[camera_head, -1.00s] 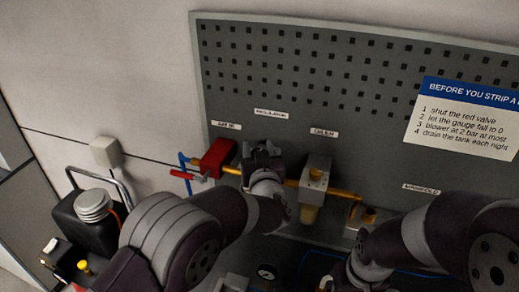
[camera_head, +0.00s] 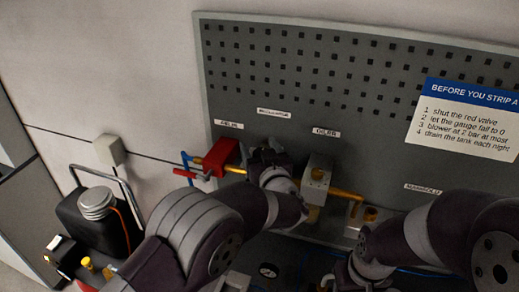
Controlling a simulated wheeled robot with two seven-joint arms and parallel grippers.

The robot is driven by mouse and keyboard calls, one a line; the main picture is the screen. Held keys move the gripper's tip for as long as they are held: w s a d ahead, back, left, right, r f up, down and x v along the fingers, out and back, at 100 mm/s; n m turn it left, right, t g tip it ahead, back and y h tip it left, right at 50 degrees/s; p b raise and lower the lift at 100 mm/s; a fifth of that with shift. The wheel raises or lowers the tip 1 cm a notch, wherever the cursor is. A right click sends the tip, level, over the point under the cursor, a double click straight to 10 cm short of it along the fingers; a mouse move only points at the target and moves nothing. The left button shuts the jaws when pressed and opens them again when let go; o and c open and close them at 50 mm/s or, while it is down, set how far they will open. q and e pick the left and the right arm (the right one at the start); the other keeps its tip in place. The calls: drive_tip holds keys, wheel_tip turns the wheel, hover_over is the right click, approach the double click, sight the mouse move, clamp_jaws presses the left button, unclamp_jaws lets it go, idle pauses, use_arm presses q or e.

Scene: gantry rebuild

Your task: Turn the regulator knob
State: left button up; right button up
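The regulator and its knob are hidden behind my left gripper, below the label that appears to read regulator (camera_head: 274,113). My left gripper (camera_head: 266,157) is up against the yellow pipe line on the pegboard, between the red valve block (camera_head: 219,157) and the oiler (camera_head: 315,182). Its fingers are dark and mostly covered by its own wrist, so I cannot see whether they are apart or closed on the knob. My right arm comes in from the right; its gripper is low in the picture and its fingertips are not clearly visible.
A grey pegboard (camera_head: 300,70) carries the pipe line and a sign (camera_head: 465,115). A valve with red and blue handles (camera_head: 190,172) is just left of my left gripper. A black tank with a silver cap (camera_head: 97,203) stands at left. A round gauge (camera_head: 268,270) lies low in the middle.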

use_arm(q)
drive_tip(key=shift+s+d+f, duration=0.1)
drive_tip(key=shift+s+f, duration=0.05)
drive_tip(key=shift+s, duration=0.05)
drive_tip(key=b+v, duration=0.5)
drive_tip(key=v, duration=0.7)
drive_tip(key=shift+s, duration=0.15)
